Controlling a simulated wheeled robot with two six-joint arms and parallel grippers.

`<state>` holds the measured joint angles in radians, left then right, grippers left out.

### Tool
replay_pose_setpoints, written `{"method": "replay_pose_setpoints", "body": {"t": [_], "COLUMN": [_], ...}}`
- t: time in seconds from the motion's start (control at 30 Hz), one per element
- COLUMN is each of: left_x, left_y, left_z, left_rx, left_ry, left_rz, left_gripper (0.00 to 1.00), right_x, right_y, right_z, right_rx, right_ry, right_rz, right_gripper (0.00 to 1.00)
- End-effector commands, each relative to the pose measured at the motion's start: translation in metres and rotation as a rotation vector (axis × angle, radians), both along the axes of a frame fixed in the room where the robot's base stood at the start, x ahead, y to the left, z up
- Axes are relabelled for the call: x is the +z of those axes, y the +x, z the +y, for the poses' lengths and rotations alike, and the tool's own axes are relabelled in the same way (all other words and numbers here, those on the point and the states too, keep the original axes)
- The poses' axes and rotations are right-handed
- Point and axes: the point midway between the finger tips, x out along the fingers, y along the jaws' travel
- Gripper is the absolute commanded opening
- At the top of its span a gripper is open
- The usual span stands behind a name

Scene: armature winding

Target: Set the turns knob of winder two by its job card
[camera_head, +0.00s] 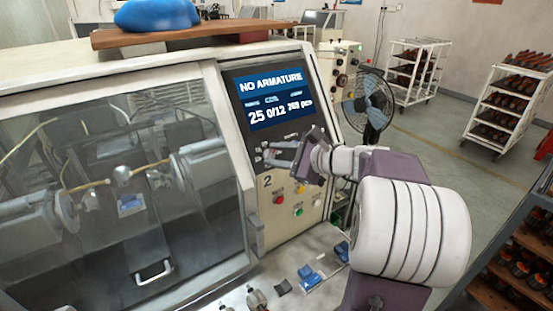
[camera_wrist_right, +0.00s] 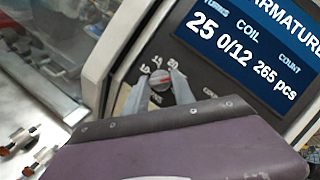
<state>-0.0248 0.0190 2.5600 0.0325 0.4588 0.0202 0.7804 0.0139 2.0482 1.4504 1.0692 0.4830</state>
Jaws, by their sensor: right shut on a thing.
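Winder two (camera_head: 268,181) carries the number 2 on its front panel. Its screen (camera_head: 274,95) reads NO ARMATURE; in the wrist view the screen (camera_wrist_right: 245,50) shows turns 25, coil 0/12 and count 265 pcs. The turns knob (camera_wrist_right: 160,84) is a small dark dial with a red mark, under printed numbers too small to read surely. My right gripper (camera_head: 277,156) is at the panel below the screen; in the wrist view its fingers (camera_wrist_right: 160,80) are shut on the knob, one on each side. I cannot make out a job card. My left gripper is not in view.
Red (camera_head: 279,199) and green (camera_head: 299,211) buttons sit just below my right gripper. The winder's clear guard (camera_head: 110,160) is at left. A black fan (camera_head: 370,103) stands behind, and white racks (camera_head: 509,105) stand farther right on open floor.

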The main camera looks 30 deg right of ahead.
Motion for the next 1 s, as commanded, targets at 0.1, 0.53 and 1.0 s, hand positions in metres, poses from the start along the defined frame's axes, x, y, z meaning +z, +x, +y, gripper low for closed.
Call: {"method": "replay_pose_setpoints", "body": {"t": [0.1, 0.53, 1.0], "left_x": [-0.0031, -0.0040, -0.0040], "left_y": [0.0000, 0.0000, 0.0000], "left_z": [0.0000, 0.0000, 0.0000], "left_rx": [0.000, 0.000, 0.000], "left_ry": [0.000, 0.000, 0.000], "left_rz": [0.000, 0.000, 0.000], "left_gripper": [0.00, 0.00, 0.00], "right_x": [-0.0009, -0.0006, -0.0006], "right_y": [-0.0001, -0.0001, -0.0001], "right_z": [-0.0002, 0.0001, 0.0001], "right_rx": [-0.018, -0.030, -0.029], "right_ry": [0.023, 0.042, 0.041], "right_rz": [0.002, 0.005, 0.004], "right_gripper": [0.00, 0.00, 0.52]}}
